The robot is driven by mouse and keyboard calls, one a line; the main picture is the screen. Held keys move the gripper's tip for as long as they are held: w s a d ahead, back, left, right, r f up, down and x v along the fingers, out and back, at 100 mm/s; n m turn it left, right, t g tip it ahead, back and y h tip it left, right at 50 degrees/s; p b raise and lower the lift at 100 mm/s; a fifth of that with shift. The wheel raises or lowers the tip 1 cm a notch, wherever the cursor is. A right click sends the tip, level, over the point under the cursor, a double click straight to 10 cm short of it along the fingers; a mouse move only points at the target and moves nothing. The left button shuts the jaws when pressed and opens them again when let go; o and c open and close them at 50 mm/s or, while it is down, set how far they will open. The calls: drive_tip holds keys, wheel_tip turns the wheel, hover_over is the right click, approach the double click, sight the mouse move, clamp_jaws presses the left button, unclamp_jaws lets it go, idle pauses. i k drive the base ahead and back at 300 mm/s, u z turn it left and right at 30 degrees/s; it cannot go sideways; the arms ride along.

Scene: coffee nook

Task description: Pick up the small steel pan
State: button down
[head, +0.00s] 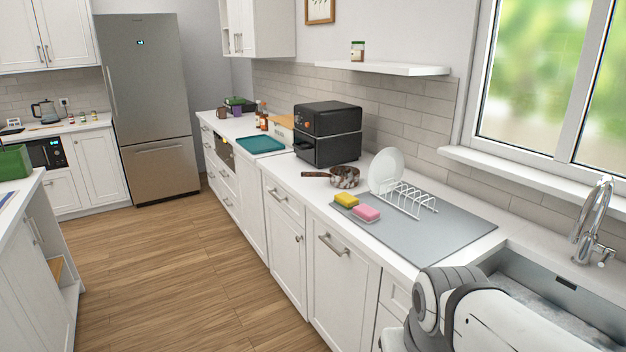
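The small steel pan (345,177) stands on the white counter in the head view, just in front of the black oven-like appliance. It has a shiny, mottled metal body, and its brown handle (315,174) points left toward the counter's front edge. My arm shows at the bottom right, in front of the sink and well apart from the pan. My gripper is not visible in this view.
A black countertop appliance (328,134) stands behind the pan. To its right are a white plate (386,165) in a rack (412,200), a yellow sponge (346,199) and a pink sponge (366,213) on a grey mat (440,232). The wooden floor (190,270) is clear.

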sight(330, 176)
drive_tip(key=u, duration=0.5)
drive_tip(key=k, duration=0.65)
drive_tip(key=u, duration=0.7)
drive_tip(key=k, duration=0.75)
drive_tip(key=u, duration=0.7)
drive_tip(key=i, duration=1.4)
drive_tip(key=z, duration=0.25)
drive_tip(key=i, duration=1.7)
drive_tip(key=z, duration=0.7)
drive_tip(key=i, duration=1.55)
drive_tip(key=z, duration=1.55)
drive_tip(key=i, duration=1.3)
drive_tip(key=z, duration=0.75)
